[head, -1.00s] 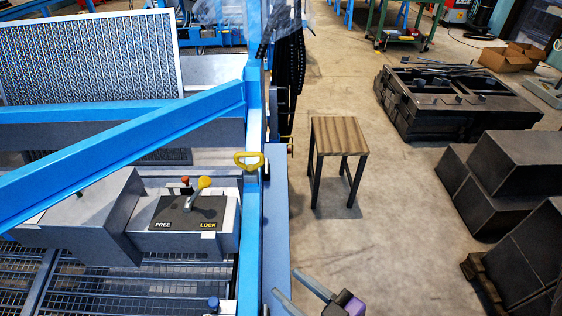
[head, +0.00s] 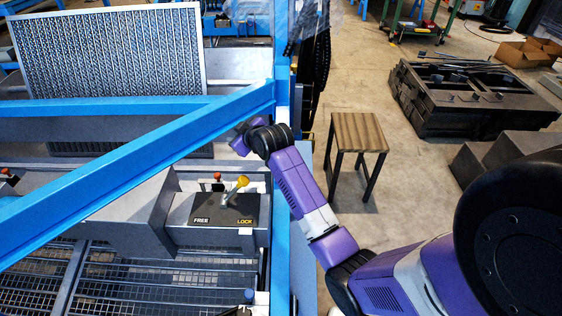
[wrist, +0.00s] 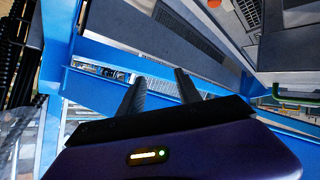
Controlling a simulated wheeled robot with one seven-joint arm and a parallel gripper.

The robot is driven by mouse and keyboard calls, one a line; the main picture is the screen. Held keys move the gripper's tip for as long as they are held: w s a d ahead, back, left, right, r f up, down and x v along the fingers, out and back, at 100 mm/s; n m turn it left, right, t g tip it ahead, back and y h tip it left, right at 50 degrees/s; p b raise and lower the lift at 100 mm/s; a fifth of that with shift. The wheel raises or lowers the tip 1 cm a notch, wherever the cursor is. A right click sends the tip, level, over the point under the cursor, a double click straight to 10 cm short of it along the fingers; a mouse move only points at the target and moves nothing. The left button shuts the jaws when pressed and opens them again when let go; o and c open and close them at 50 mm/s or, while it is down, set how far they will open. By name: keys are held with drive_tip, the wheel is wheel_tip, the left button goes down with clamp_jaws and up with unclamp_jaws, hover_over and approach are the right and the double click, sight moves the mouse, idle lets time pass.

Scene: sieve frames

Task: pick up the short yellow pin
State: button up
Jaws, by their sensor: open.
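No short yellow pin can be made out with certainty now. The yellow handle-like loop seen earlier on the blue post (head: 282,60) is hidden in the head view, where my arm covers that spot. My gripper (wrist: 160,77) is open and empty in the wrist view, its two dark fingers pointing at blue beams. In the head view its purple body is by the post at the end of the slanted blue beam (head: 150,148), and its fingertips are hidden. A green curved bar (wrist: 292,99) shows at the right of the wrist view; I cannot tell what it is.
A lever with a yellow knob (head: 242,181) stands on the FREE/LOCK plate (head: 215,207), beside a red knob (head: 217,177). A wooden-topped stool (head: 359,133) stands right of my arm. Wire mesh (head: 150,285) lies below the plate.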

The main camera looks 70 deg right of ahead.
drive_tip(key=s+d+n+g+y, duration=0.4)
drive_tip(key=s+d+g, duration=0.3)
drive_tip(key=s+d, duration=0.15)
drive_tip(key=s+a+g, duration=0.1)
drive_tip(key=s+a+f+n+g+y, duration=0.1)
drive_tip(key=s, duration=0.1)
drive_tip(key=s+a+f+n+y+p, duration=0.1)
drive_tip(key=a, duration=0.1)
drive_tip(key=shift+s+g, duration=0.3)
drive_tip(key=shift+g, duration=0.1)
drive_tip(key=shift+s+a+f+y, duration=0.15)
drive_tip(key=shift+f+y, duration=0.15)
drive_tip(key=shift+f, duration=0.95)
drive_tip(key=shift+f+p, duration=0.3)
drive_tip(key=shift+f, duration=2.45)
drive_tip(key=shift+r, duration=0.1)
clamp_jaws()
